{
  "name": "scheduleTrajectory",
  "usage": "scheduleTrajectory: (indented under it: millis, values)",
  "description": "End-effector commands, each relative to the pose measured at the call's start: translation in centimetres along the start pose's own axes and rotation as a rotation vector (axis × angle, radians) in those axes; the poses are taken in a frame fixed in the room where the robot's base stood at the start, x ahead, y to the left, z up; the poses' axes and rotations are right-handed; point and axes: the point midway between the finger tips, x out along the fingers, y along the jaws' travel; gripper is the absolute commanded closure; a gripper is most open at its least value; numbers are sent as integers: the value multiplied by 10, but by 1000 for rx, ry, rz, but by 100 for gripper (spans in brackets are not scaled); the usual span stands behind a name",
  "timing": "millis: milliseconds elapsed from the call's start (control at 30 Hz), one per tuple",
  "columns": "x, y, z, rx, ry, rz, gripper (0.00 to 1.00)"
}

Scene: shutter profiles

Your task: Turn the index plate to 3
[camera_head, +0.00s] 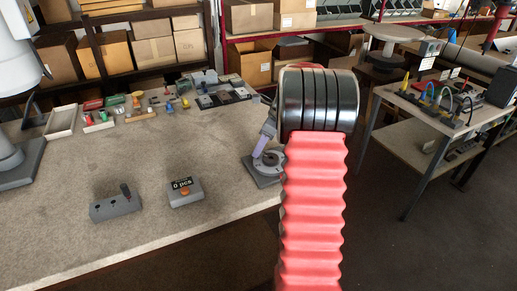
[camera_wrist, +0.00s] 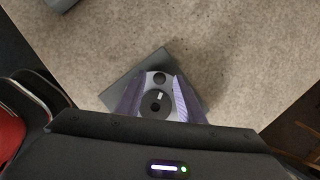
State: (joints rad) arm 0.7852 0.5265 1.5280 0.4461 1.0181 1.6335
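The index plate (camera_wrist: 158,91) is a light grey disc with dark round parts and a small white mark, seen in the wrist view on a dark grey square base (camera_wrist: 118,94). In the head view the base (camera_head: 262,181) sits at the right edge of the table, partly hidden by my arm. My gripper (camera_wrist: 159,80) has its two purple fingers apart, one on each side of the plate. It also shows in the head view (camera_head: 264,146), just over the base. I cannot tell whether the fingers touch the plate. No numbers on the plate are legible.
A grey counter box (camera_head: 185,192) reading "0 pcs" and a grey box with a lever (camera_head: 115,204) stand on the table (camera_head: 150,235). Trays and small parts lie at the back. A side table (camera_head: 436,115) with cables is at right. The table's front is clear.

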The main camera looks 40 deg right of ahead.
Motion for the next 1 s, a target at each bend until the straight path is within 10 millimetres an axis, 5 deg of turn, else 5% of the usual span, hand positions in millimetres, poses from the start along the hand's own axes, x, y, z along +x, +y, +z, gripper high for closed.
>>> scheduleTrajectory:
  millis: [433, 1000]
  values:
    - [11, 0, 0, 0, 0, -1, 65]
    - [11, 0, 0, 0, 0, -2, 100]
